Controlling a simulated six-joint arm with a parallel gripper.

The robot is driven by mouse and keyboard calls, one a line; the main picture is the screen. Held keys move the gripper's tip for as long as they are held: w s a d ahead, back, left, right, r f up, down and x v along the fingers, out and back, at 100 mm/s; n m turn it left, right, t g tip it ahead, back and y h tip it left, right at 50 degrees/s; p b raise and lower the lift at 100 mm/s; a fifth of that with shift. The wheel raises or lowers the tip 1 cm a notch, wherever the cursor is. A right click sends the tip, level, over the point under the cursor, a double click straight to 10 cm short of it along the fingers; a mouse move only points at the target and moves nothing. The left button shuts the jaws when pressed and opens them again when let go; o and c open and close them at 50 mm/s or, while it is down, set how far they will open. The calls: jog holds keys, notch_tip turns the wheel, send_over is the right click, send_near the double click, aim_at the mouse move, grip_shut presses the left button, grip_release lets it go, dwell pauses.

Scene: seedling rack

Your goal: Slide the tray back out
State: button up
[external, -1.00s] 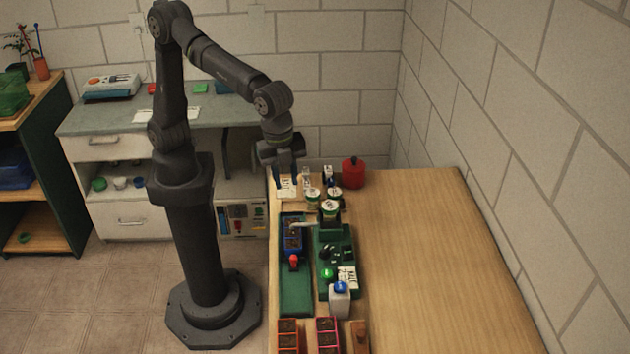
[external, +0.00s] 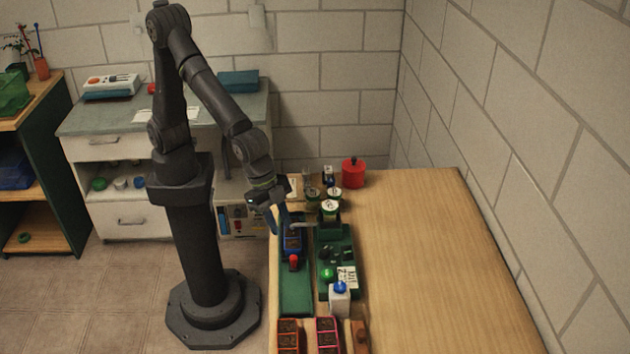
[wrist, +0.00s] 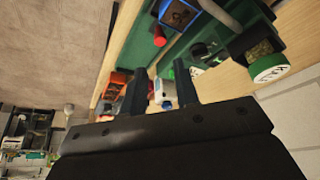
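The tray (external: 292,240) is a small blue one with dark soil cells, lying at the back part of a green track (external: 296,292), under a grey spout (external: 303,225). A red knob (external: 293,262) stands at its near end. My gripper (external: 277,226) is above the tray's left side at the back and hides part of it. In the wrist view, the tray (wrist: 180,14) and knob (wrist: 159,38) lie beyond the fingertips. My gripper's two fingers (wrist: 160,75) are apart with nothing held between them.
A green machine (external: 337,255) stands right of the track, with a white box with a blue button (external: 339,298) near its front. Lidded jars (external: 330,207) and a red canister (external: 353,173) stand behind. Orange (external: 288,335) and red trays sit in front. The table's right side is clear.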

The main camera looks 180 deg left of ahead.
aim_at(293, 258)
jog(key=x, duration=0.9)
jog(key=shift+w+a+f, duration=0.1)
jog(key=shift+a+f, duration=0.05)
jog(key=shift+f, duration=0.15)
grip_shut()
jog(key=shift+w, duration=0.15)
